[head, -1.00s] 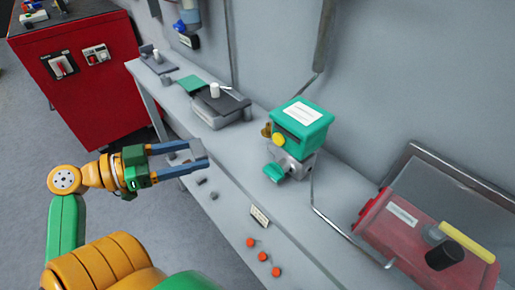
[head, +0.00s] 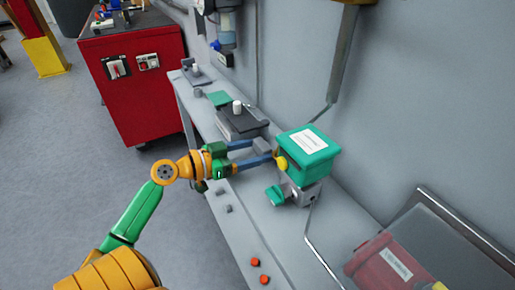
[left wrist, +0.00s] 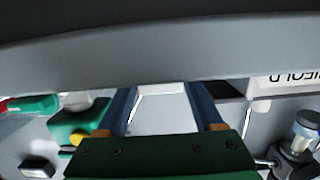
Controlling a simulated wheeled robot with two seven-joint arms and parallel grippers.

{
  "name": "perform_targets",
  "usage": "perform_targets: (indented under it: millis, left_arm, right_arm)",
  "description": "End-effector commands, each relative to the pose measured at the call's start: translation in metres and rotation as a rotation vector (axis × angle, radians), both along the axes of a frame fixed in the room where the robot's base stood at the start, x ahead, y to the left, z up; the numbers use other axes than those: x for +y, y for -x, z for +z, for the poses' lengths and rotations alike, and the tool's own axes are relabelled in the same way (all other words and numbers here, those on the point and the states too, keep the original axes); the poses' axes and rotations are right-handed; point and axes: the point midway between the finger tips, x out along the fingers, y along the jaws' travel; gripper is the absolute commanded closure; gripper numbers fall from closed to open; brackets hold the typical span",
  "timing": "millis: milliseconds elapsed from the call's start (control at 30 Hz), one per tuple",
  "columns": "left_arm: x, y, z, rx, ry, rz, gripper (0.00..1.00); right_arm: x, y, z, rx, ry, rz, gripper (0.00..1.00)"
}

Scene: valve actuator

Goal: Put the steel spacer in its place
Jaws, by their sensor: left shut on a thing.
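My left gripper (head: 258,152) is level with the valve actuator, just left of it in the head view. Its blue fingers are shut on a small grey block (head: 262,145), which looks like the steel spacer. The actuator (head: 308,155) has a green top with a white label, a yellow knob and a grey metal body on the bench. The fingertips look close to the yellow knob; I cannot tell if they touch. In the left wrist view a wide grey surface covers the top and hides the fingertips. My right gripper is not in view.
The narrow grey bench (head: 240,225) runs along the wall. A dark fixture with a white peg (head: 240,122) stands behind the gripper. Small grey pieces (head: 228,208) and orange-red caps (head: 265,279) lie along the bench's front. A red box (head: 385,268) is at lower right.

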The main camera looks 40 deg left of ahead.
Motion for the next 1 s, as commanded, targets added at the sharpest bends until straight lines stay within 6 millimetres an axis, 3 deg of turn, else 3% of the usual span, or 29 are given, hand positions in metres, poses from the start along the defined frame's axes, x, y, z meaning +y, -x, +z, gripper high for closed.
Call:
perform_targets:
  millis: [33, 133, 467, 500, 600, 1000]
  left_arm:
    - [-0.003, -0.008, 0.006, -0.004, -0.001, -0.001, 1.00]
    - [-0.002, -0.005, -0.013, 0.001, 0.002, 0.002, 1.00]
    - [-0.002, -0.005, -0.018, 0.000, -0.001, 0.001, 1.00]
    - [-0.002, -0.005, -0.018, 0.000, -0.001, 0.001, 0.26]
    - [-0.002, -0.005, -0.018, 0.001, 0.000, 0.000, 0.02]
    - [0.001, 0.001, -0.016, 0.002, 0.000, 0.002, 0.02]
  right_arm:
    - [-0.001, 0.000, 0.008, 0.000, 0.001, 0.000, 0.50]
    - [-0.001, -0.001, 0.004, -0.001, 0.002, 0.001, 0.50]
    - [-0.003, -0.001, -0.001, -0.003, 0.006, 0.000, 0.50]
    - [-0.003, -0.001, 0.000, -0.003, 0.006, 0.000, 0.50]
    - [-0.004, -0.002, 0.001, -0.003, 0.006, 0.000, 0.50]
    - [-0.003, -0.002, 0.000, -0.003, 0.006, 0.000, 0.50]
